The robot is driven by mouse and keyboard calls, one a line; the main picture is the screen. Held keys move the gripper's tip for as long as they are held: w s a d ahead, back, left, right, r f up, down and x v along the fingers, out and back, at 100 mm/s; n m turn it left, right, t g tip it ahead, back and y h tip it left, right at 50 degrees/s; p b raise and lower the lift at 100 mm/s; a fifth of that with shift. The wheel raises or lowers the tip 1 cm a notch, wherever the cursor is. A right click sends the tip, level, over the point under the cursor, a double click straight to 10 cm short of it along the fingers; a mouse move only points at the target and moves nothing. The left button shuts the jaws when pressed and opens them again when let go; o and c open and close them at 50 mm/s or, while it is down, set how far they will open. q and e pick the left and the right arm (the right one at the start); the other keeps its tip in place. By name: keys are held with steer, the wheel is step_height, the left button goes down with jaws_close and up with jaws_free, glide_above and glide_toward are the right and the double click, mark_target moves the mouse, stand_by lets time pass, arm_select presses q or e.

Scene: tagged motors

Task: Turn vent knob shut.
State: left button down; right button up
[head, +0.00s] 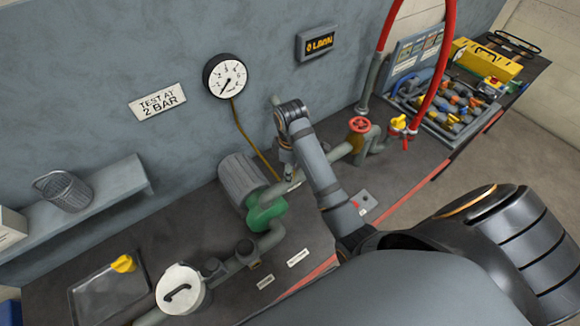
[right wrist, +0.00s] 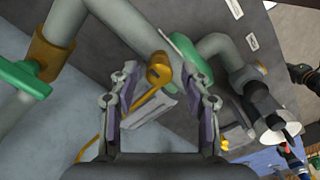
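A small brass-yellow knob (right wrist: 158,68), which I take for the vent knob, sits on a grey pipe (right wrist: 130,30) in the right wrist view. My right gripper (right wrist: 160,82) is open, with one finger on each side of the knob and clear space between finger and knob. In the head view the right gripper (head: 288,175) points down at the pipe beside the grey motor, and my arm hides most of the knob there. My left gripper does not show.
A grey motor (head: 244,180) with a green pump (head: 267,208) stands left of my right arm. A red handwheel (head: 360,125) is to the right. A gauge (head: 225,77) hangs on the wall, with a yellow tube (head: 252,135) running down from it. A lidded pot (head: 181,289) stands front left.

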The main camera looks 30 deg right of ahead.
steer(key=c, duration=0.5)
jaws_close()
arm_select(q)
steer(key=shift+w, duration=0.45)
arm_select(e)
steer(key=shift+m, duration=0.3)
steer(key=m, duration=0.3)
steer(key=shift+w+m, duration=0.1)
steer(key=shift+m, duration=0.3)
steer(key=m, duration=0.9)
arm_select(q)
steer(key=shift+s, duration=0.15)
arm_select(e)
steer(key=shift+m, duration=2.2)
